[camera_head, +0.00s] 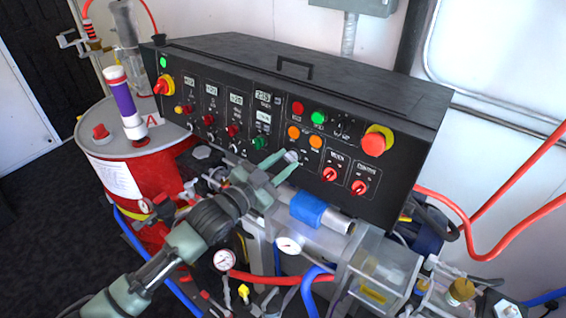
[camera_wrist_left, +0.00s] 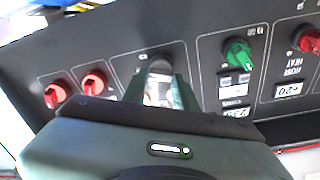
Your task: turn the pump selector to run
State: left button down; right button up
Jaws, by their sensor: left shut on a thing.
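The black control panel (camera_head: 230,120) slopes toward me with rows of knobs, displays and buttons. My left gripper (camera_head: 285,164) reaches its lower middle and is shut on a pale grey selector knob (camera_head: 292,156). In the left wrist view, the two green fingers of the gripper (camera_wrist_left: 160,94) stand on either side of this knob (camera_wrist_left: 160,70). The fingers hide much of it, and I cannot read its label or setting. My right gripper is in neither view.
Two red knobs (camera_head: 329,174) (camera_head: 359,187) sit right of the held knob, and a green knob (camera_head: 260,143) sits left. A red emergency button (camera_head: 374,144) is at the panel's right. Pipes, gauges (camera_head: 224,260) and hoses crowd the space below. A red drum (camera_head: 130,165) stands at left.

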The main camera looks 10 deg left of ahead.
pick_arm(q)
jog(key=shift+m+g+h+p, duration=0.3)
jog(key=shift+m+g+p, duration=0.1)
jog(key=shift+m, duration=2)
jog(key=c, duration=1.1)
grip_release()
jog(key=shift+s+a+f, duration=0.1)
jog(key=shift+s+a, duration=0.15)
jog(key=shift+s, duration=0.1)
jog(key=b+v, duration=0.3)
jog(key=v, duration=0.4)
